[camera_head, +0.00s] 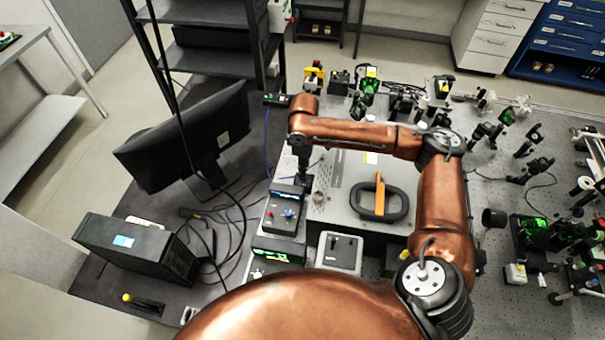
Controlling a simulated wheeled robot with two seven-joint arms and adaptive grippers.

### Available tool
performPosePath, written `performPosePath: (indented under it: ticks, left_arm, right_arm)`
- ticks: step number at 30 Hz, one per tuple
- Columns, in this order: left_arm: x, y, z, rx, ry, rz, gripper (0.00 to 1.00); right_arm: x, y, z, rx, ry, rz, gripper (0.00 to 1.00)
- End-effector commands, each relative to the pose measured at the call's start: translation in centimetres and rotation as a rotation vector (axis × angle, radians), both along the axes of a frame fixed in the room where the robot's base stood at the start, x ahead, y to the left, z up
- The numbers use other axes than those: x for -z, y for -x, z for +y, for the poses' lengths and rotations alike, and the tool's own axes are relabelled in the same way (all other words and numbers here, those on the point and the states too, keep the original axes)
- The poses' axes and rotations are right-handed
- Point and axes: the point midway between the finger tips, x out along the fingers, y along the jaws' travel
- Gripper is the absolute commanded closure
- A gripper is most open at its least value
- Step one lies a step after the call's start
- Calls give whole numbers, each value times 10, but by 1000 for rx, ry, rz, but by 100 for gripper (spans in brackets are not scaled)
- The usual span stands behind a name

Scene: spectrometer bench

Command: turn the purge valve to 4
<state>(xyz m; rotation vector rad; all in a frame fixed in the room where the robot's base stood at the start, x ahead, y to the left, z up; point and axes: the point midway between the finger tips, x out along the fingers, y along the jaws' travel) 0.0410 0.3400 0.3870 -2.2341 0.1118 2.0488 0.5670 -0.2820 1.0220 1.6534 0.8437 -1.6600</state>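My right arm reaches across the bench, and its dark gripper (302,168) points down at the back end of a small black control box (285,212). The box has a lit display, a blue knob and a red knob. The fingertips are too small and partly hidden to tell open from shut, or whether they touch anything. A small round fitting (318,198) sits on the grey instrument housing beside the box. I cannot tell for sure which part is the purge valve, and no scale numbers are readable. My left gripper is out of view.
A black ring with an orange bar (380,193) lies on the grey housing. A pale box with a dark top (339,250) stands in front. A monitor (185,140), a black case (135,250) and loose cables are at left. Optics crowd the perforated bench at right.

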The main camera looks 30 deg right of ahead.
Motion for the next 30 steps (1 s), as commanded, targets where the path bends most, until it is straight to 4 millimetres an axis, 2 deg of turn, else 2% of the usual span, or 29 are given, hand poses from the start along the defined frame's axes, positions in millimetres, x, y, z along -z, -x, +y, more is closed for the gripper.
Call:
performPosePath:
  ticks: [3, 9, 19, 30]
  left_arm:
    - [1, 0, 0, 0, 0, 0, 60]
    - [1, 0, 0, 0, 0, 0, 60]
    - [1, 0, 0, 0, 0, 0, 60]
    - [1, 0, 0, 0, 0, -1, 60]
  right_arm:
    - [19, 0, 0, -1, 1, 1, 69]
    - [37, -1, 0, -2, 0, -3, 69]
    - [40, -1, 0, -3, 0, -4, 69]
    - [40, -1, 0, -2, 0, -4, 95]
